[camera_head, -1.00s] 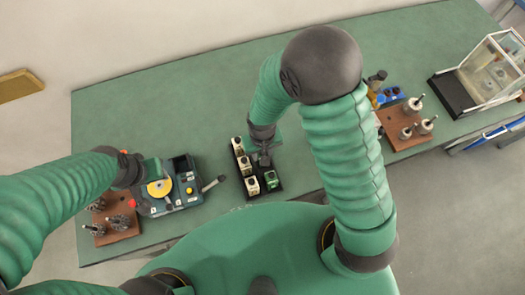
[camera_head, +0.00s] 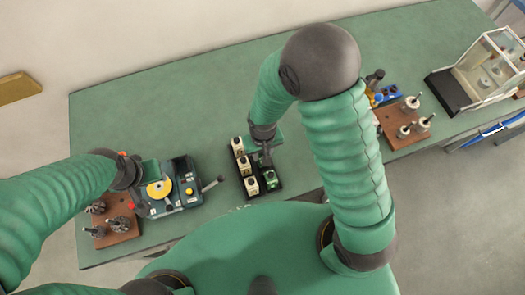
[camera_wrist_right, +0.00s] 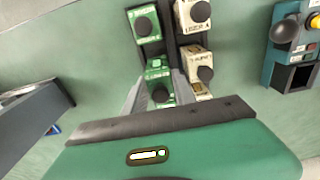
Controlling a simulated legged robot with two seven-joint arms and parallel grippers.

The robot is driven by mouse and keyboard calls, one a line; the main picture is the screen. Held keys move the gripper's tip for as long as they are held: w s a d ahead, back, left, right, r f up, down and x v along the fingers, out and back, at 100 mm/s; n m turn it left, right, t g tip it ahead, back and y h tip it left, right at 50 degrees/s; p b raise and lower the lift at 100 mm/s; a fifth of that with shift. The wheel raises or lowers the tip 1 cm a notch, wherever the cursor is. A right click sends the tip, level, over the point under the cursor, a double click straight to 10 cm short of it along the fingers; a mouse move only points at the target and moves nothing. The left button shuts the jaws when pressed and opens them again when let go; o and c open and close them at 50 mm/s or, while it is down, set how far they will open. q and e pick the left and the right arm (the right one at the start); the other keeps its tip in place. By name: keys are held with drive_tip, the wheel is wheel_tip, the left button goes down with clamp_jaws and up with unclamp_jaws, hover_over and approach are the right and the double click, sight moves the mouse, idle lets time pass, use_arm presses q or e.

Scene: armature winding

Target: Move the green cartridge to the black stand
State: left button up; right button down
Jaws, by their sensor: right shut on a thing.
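A black rack (camera_head: 248,192) near the table's front edge holds cream cartridges (camera_head: 252,186) in its left row and a green cartridge (camera_head: 271,179) at the near end of its right row. My right gripper (camera_head: 266,162) is over the right row. In the right wrist view it (camera_wrist_right: 160,92) is shut on a second green cartridge (camera_wrist_right: 158,70), beside the other green one (camera_wrist_right: 146,26). The held cartridge is mostly hidden in the head view. Whether it is clear of the rack is not visible. My left gripper (camera_head: 140,172) is beside the winding machine; its fingers are unclear.
The winding machine (camera_head: 178,190) with a yellow disc stands left of the rack. Brown boards with metal parts lie at far left (camera_head: 122,222) and right (camera_head: 398,122). A clear case (camera_head: 490,70) with a black base (camera_head: 449,93) stands far right. The table's back is free.

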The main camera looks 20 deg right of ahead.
drive_tip(key=shift+d+f+b, duration=0.2)
drive_tip(key=shift+f+b, duration=0.25)
drive_tip(key=shift+f, duration=0.2)
drive_tip(key=shift+a+f+b, duration=0.2)
drive_tip(key=shift+f+b, duration=0.2)
drive_tip(key=shift+f, duration=0.15)
drive_tip(key=shift+f, duration=0.25)
drive_tip(key=c, duration=0.9)
unclamp_jaws()
drive_tip(key=shift+r+p, duration=1.95)
drive_tip(key=shift+r, duration=0.35)
